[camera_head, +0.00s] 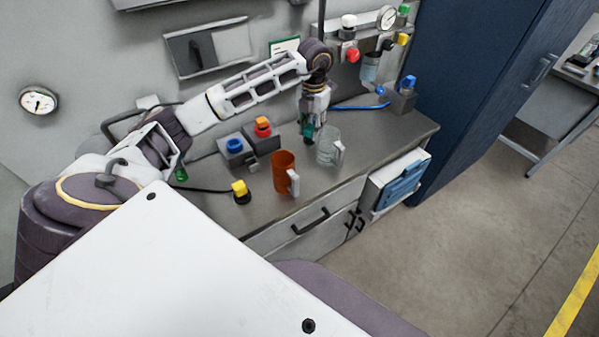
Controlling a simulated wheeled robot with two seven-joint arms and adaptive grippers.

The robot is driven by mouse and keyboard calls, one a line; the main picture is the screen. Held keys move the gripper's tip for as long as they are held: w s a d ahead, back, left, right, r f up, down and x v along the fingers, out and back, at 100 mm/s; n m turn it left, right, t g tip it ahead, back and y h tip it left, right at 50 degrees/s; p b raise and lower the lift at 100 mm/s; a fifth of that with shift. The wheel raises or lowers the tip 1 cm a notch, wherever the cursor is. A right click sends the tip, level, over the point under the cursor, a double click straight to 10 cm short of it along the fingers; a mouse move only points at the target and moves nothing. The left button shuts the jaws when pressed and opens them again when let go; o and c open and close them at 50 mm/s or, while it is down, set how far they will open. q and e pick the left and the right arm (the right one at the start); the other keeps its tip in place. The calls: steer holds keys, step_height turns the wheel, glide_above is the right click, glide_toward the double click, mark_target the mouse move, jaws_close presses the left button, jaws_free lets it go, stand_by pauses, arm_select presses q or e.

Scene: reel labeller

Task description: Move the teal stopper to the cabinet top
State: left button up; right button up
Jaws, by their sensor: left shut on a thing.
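My left gripper (310,118) points down over the back part of the grey cabinet top (390,145). It is shut on a small teal stopper (307,130), which is partly hidden by the fingers. The stopper is behind and between the orange mug and the clear mug. I cannot tell whether its lower end touches the cabinet top. My right gripper is not in view.
An orange mug (284,172) and a clear mug (328,147) stand close in front. Blue (235,147) and red-orange (263,128) button boxes are left, a yellow-topped piece (240,191) nearer. A blue-handled tool (360,107) lies right; free surface is at right front.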

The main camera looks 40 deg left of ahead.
mark_target(306, 141)
arm_select(q)
steer(key=n, duration=0.4)
steer(key=shift+s+a+f+n, duration=0.1)
steer(key=shift+a+f+n, duration=0.2)
steer(key=shift+n, duration=0.1)
steer(key=n, duration=0.2)
steer(key=f+n, duration=0.1)
steer(key=shift+a+n, duration=0.1)
steer(key=shift+n, duration=0.3)
steer(key=n, duration=0.2)
steer(key=f+n+b, duration=0.1)
steer(key=n, duration=0.1)
steer(key=shift+s+a+f, duration=0.15)
steer(key=shift+f, duration=0.05)
steer(key=f+n, duration=0.1)
steer(key=n, duration=0.2)
steer(key=f+n, duration=0.1)
steer(key=n, duration=0.1)
steer(key=shift+s+a+f+b, duration=0.1)
steer(key=shift+s+f+b, duration=0.1)
steer(key=shift+f+b, duration=0.15)
